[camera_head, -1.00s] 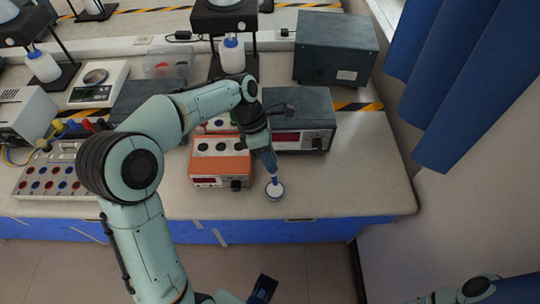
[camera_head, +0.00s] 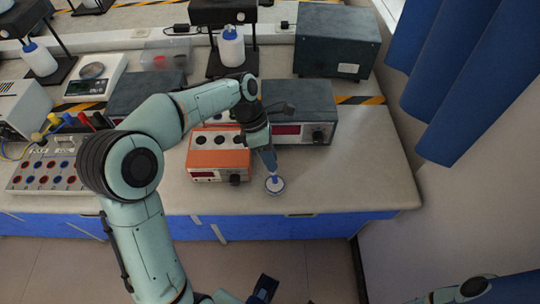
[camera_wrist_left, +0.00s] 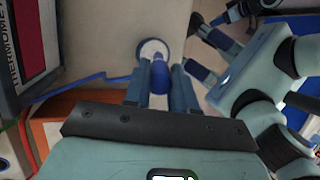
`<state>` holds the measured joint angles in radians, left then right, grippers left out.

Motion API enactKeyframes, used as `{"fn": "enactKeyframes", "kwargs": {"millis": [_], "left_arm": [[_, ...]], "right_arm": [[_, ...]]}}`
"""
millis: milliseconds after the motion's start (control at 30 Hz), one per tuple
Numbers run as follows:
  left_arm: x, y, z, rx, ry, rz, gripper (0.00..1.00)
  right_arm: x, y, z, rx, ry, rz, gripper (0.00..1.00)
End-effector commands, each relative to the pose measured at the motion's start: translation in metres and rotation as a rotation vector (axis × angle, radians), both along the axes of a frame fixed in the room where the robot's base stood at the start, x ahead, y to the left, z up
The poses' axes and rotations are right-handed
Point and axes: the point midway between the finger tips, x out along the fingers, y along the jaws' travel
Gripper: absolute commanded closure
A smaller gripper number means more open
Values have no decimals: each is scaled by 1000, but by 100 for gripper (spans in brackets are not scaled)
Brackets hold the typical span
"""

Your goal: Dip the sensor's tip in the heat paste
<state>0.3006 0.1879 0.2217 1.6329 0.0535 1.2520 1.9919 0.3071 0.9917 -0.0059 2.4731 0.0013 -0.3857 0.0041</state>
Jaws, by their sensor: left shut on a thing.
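My left gripper (camera_head: 272,169) is shut on the sensor (camera_head: 274,180), pointing down near the bench's front edge. The sensor's blue body shows between the fingers (camera_wrist_left: 162,84) in the left wrist view (camera_wrist_left: 161,75). The heat paste (camera_head: 275,188) is a small round pot with white contents, directly under the sensor; it also shows just beyond the fingertips in the left wrist view (camera_wrist_left: 153,47). The sensor's tip is hidden behind its blue body, so I cannot tell how deep it sits. My right gripper (camera_wrist_left: 203,52) is empty, fingers apart, low beside the bench.
An orange instrument box (camera_head: 219,159) stands close left of the pot. A dark meter (camera_head: 305,130) with a red display stands behind it. The bench top right of the pot (camera_head: 355,180) is clear. Blue curtains (camera_head: 475,85) hang at the right.

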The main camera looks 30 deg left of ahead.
Motion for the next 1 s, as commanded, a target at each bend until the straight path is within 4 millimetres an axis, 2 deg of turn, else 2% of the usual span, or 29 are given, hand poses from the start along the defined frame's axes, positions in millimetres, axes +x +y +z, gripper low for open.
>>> {"fn": "enactKeyframes", "kwargs": {"millis": [1000], "left_arm": [[0,0,-12,0,0,0,100]], "right_arm": [[-1,0,-5,0,2,0,57]]}}
